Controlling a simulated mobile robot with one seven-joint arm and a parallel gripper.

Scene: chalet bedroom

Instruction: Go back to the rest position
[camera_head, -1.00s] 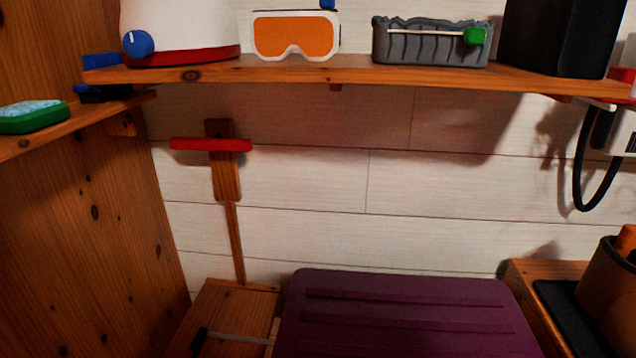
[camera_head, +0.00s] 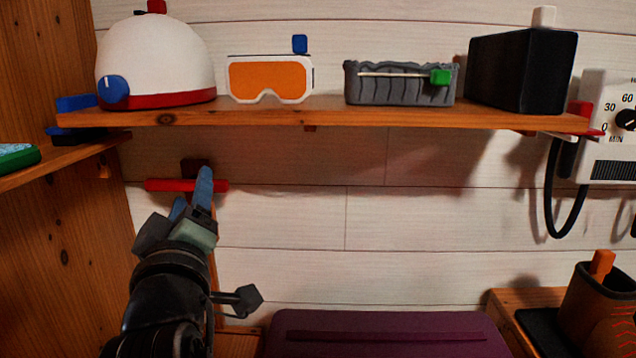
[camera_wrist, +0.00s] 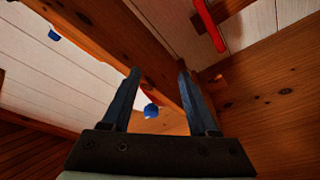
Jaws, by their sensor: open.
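My gripper (camera_head: 190,190) is raised at the left of the head view, below the shelf and in front of the red bar (camera_head: 158,185) on the wall. Its two blue fingers are apart, and nothing shows between them. The wrist view shows the open fingers (camera_wrist: 158,95) from behind, with the wooden shelf's underside (camera_wrist: 110,35) beyond them. The red bar (camera_wrist: 208,25) is at the top right there. A small blue knob (camera_wrist: 151,110) shows past the fingers, apart from them as far as I can tell.
The upper shelf (camera_head: 330,115) holds a white helmet (camera_head: 160,55), goggles (camera_head: 270,78), a grey basket (camera_head: 400,90) and a black box (camera_head: 520,70). A side shelf (camera_head: 70,160) juts out at left. A purple case (camera_head: 385,335) and a brown pot (camera_head: 595,310) are below.

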